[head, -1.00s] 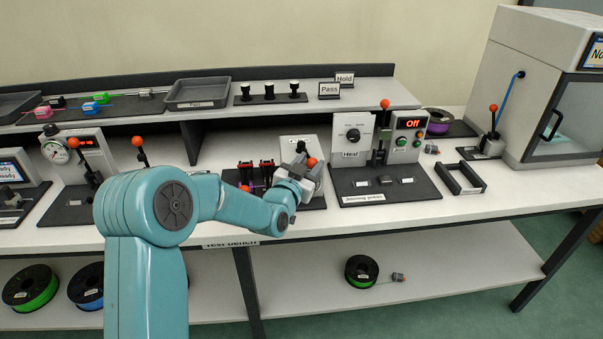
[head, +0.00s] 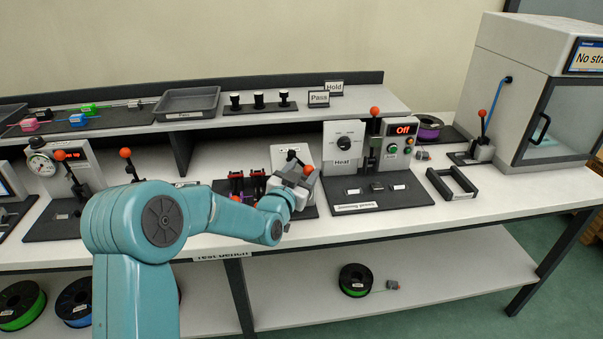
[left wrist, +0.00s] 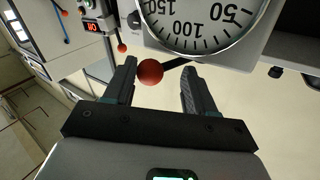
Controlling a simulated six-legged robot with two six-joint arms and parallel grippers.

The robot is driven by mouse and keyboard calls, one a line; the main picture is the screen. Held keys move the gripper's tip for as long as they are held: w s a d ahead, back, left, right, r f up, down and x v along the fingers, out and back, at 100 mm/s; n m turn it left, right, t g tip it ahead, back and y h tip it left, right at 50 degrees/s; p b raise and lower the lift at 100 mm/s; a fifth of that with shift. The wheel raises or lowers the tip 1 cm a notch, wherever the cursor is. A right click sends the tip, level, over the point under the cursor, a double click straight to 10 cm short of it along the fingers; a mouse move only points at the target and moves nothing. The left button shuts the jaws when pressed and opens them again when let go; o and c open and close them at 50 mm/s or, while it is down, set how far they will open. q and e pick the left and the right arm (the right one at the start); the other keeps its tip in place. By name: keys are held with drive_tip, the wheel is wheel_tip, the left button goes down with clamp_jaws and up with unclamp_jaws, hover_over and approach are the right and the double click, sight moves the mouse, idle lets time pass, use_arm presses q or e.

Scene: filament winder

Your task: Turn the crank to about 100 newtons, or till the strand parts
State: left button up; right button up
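The crank's red ball knob (head: 308,170) is on the tester (head: 284,150) at the middle of the bench, with its dark arm partly hidden. My left gripper (head: 300,180) is at the knob and hides part of the tester. In the left wrist view the knob (left wrist: 150,72) lies between my open fingers (left wrist: 160,85), nearer the left finger, with a gap on the right. A round dial (left wrist: 205,22) with marks 50, 100 and 150 is beyond; its needle is out of view. Red-and-black clamps (head: 237,184) stand left of my gripper. I cannot make out a strand. My right gripper is out of view.
A joining press (head: 375,190) reading "Off" stands to the right, with an open dark frame (head: 452,184) beside it. A gauge station with a lever (head: 126,154) is to the left. Pass (head: 318,98) and Hold (head: 334,88) signs stand on the shelf behind.

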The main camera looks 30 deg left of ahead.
use_arm(q)
drive_tip(key=s+d+b, duration=0.2)
drive_tip(key=s+b, duration=0.1)
drive_tip(key=s, duration=1.3)
drive_tip(key=shift+d, duration=0.2)
